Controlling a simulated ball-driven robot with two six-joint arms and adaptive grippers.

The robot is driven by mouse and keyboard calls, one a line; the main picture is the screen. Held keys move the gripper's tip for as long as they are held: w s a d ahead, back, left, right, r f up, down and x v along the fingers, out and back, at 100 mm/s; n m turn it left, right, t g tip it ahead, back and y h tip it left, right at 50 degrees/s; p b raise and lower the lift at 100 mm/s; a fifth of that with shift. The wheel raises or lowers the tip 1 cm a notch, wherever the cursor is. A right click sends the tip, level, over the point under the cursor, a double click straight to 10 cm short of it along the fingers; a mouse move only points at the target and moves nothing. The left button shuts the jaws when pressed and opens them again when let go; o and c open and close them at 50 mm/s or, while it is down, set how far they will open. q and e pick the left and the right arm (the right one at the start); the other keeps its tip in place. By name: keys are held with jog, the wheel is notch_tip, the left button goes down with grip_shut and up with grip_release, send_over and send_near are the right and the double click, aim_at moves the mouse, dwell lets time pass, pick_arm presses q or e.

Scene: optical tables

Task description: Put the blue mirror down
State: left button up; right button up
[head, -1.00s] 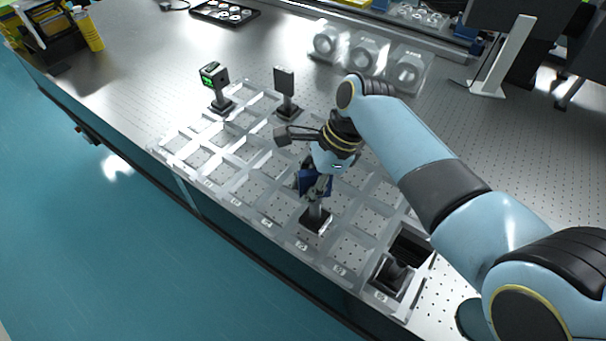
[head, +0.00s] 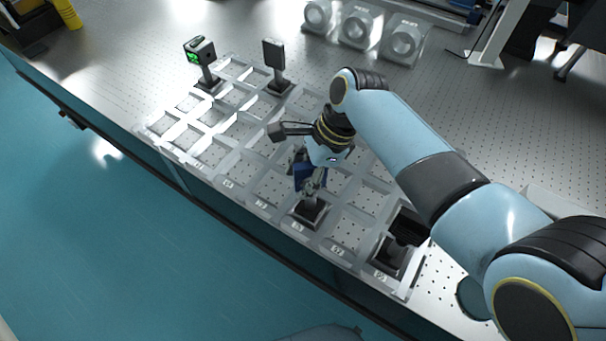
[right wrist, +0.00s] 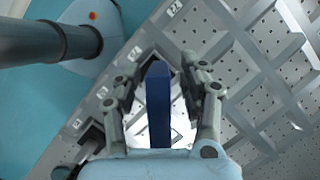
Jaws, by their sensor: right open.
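The blue mirror (head: 304,177) stands upright on a post with a black base (head: 311,212), inside a front-row compartment of the clear divided tray (head: 338,246). My right gripper (head: 314,183) is low at the mirror, its arm coming in from the right. In the right wrist view the open right gripper (right wrist: 160,62) has one finger on each side of the blue mirror (right wrist: 158,108), which shows edge-on, with gaps beside it. In the head view the gripper partly hides the mirror. My left gripper is not in view.
A device with a green display (head: 201,58) and a dark square component on a post (head: 275,60) stand at the tray's back left. A black mount (head: 392,252) sits in the right end compartment. Clear cases (head: 358,27) stand behind. Several tray compartments are empty.

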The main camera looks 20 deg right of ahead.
jog(key=shift+d+r, duration=0.2)
jog(key=shift+r, duration=0.3)
jog(key=v, duration=1.1)
jog(key=shift+s, duration=0.1)
jog(key=shift+f, duration=0.1)
